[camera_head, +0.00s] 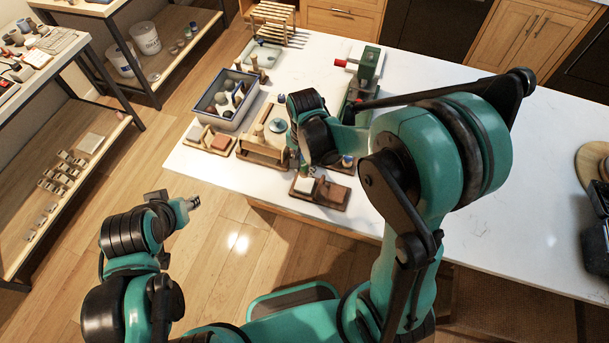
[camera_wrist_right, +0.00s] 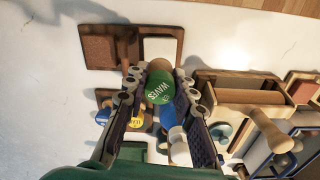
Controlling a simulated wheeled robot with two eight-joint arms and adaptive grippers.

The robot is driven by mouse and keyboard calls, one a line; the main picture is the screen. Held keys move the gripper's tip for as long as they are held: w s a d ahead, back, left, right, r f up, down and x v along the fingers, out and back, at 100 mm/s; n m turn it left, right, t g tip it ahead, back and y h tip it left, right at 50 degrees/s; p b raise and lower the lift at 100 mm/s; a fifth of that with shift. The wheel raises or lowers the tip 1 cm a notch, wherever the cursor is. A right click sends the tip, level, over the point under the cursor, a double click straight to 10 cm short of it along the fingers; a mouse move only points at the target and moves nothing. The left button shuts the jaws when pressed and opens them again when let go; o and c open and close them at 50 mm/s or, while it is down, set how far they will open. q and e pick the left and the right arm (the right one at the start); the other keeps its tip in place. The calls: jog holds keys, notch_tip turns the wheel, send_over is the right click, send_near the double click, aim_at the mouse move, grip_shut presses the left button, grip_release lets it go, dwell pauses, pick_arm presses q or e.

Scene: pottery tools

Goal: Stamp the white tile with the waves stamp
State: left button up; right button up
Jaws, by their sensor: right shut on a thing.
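The waves stamp (camera_wrist_right: 160,88) has a round green top marked "WAVES" and a wooden part beyond it. My right gripper (camera_wrist_right: 161,84) is shut on it. A wooden tray (camera_wrist_right: 88,63) lies beyond the stamp in the right wrist view, with a brown pad (camera_wrist_right: 104,49) on the left and the white tile (camera_wrist_right: 160,48) on the right. The stamp's far end overlaps the tile's near edge in that view; I cannot tell whether they touch. In the head view the white tile (camera_head: 304,185) lies near the counter's front edge. My left gripper (camera_head: 192,203) is off the counter; its finger state is unclear.
Blue-topped (camera_wrist_right: 103,117) and yellow-topped (camera_wrist_right: 137,121) stamps stand close by my right gripper. A wooden roller frame (camera_head: 259,157), a blue-grey crate (camera_head: 235,124) and a green-and-red tool (camera_head: 367,66) occupy the counter.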

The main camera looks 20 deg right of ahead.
aim_at(305, 175)
jog(key=shift+f, duration=0.15)
notch_tip(305, 175, down, 5)
jog(key=b, duration=0.4)
jog(key=shift+r, duration=0.2)
jog(key=shift+f+b, duration=0.6)
jog(key=shift+b, duration=0.15)
dwell(0.8)
jog(key=shift+r+p, duration=2.2)
jog(key=shift+r, duration=0.9)
jog(key=shift+f, duration=0.1)
